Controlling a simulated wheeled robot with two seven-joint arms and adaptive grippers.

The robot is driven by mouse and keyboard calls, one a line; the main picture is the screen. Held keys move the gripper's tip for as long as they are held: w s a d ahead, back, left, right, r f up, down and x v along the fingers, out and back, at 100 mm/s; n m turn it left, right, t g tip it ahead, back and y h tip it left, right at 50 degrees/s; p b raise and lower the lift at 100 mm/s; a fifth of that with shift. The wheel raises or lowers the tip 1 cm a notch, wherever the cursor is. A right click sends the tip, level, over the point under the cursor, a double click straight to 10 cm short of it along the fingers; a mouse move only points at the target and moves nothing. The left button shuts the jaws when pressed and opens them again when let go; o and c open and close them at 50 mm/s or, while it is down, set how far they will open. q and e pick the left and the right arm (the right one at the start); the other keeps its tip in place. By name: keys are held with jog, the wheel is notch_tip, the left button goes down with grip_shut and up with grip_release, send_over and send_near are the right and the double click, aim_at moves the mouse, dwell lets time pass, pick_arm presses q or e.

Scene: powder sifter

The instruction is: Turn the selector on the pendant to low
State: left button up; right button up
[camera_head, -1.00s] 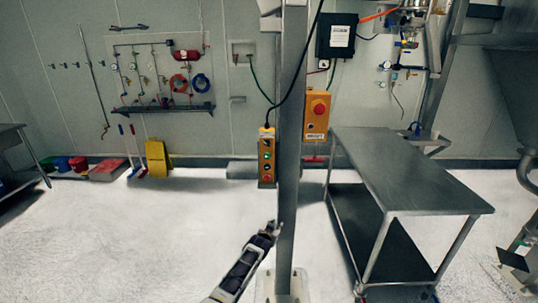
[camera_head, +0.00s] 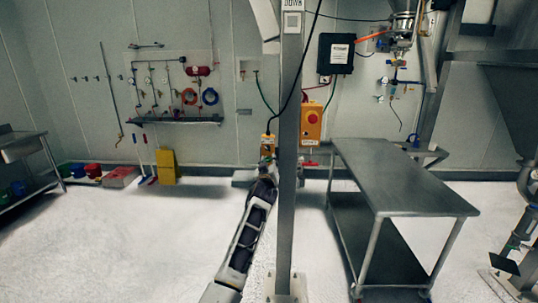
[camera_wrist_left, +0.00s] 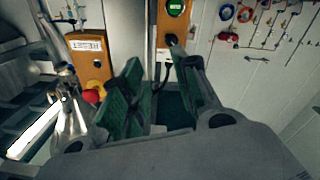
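The pendant (camera_head: 267,141) is a narrow orange control box hanging on a black cable beside the grey post. In the head view only its upper part shows; my left arm and gripper cover the rest. In the left wrist view the pendant (camera_wrist_left: 161,24) is at the top centre, with a green button and a dark round control below it. My left gripper (camera_head: 266,167) is in front of the pendant. In the wrist view its two green-padded fingers (camera_wrist_left: 154,62) are apart with nothing between them. I cannot tell whether a fingertip touches the pendant. My right gripper is not seen.
The grey post (camera_head: 289,120) stands just right of the pendant. An orange box with a red button (camera_head: 311,122) is behind it. A steel table (camera_head: 395,180) is to the right. The white floor on the left is open.

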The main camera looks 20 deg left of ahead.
pick_arm(q)
jog(key=shift+s+a+f+n+g+y, duration=0.1)
jog(key=shift+a+n+y, duration=0.05)
jog(key=shift+n, duration=0.8)
jog(key=shift+s+a+f+n+g+y, duration=0.1)
jog(key=shift+a+n, duration=0.1)
jog(key=shift+n, duration=0.7)
jog(key=shift+a+f+n+g+y, duration=0.1)
jog(key=shift+a+n+y, duration=0.05)
jog(key=shift+n, duration=0.8)
jog(key=shift+w+f, duration=0.1)
